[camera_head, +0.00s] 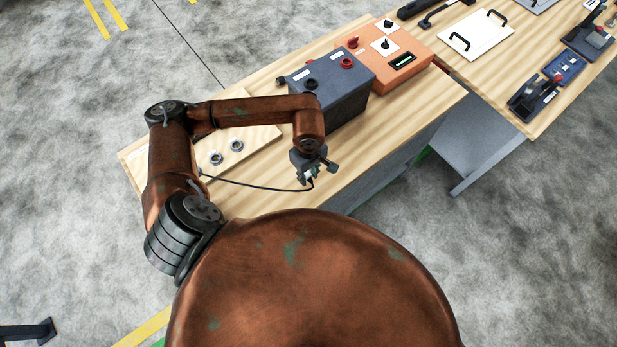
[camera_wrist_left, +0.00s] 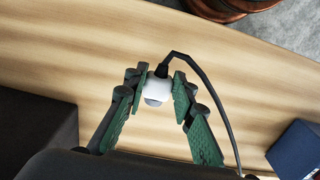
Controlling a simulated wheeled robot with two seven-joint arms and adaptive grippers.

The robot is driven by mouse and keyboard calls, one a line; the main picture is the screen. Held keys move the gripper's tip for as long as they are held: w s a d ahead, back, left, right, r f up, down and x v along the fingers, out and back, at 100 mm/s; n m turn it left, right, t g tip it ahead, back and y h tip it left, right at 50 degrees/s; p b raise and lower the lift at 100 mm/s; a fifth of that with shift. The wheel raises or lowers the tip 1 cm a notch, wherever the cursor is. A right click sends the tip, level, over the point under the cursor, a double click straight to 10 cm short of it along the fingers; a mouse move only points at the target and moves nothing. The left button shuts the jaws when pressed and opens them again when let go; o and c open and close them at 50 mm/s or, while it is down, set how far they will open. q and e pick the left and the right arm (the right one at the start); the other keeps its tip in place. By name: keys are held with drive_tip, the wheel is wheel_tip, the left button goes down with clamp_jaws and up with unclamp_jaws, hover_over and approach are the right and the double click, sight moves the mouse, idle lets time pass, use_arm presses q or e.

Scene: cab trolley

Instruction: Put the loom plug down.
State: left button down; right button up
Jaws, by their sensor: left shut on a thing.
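My left gripper (camera_head: 312,170) is over the front part of the wooden bench top, in front of the dark grey box. It is shut on the loom plug (camera_head: 309,174), a small white plug with a black cable. In the left wrist view the plug (camera_wrist_left: 158,88) sits between the green finger pads of the gripper (camera_wrist_left: 157,97). The black cable (camera_head: 262,187) runs from the plug to the left along the bench toward a pale board. How high the plug is above the wood is hard to tell. My right gripper does not show.
The dark grey box (camera_head: 335,84) with a red knob stands behind my gripper, and an orange unit (camera_head: 391,58) is beyond it. A pale board (camera_head: 228,150) with two round sockets lies at the left. The wood (camera_head: 385,130) right of my gripper is bare.

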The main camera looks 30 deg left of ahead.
sight(309, 179)
use_arm(q)
drive_tip(key=shift+w+a+f, duration=0.1)
drive_tip(key=shift+w+f, duration=0.05)
drive_tip(key=shift+f, duration=0.8)
drive_tip(key=shift+w+a+f, duration=0.1)
drive_tip(key=shift+f, duration=0.85)
drive_tip(key=shift+f, duration=0.2)
drive_tip(key=c, duration=1.6)
unclamp_jaws()
drive_tip(key=shift+r, duration=0.1)
wheel_tip(309, 179, up, 12)
drive_tip(key=shift+r, duration=0.15)
drive_tip(key=shift+d, duration=0.1)
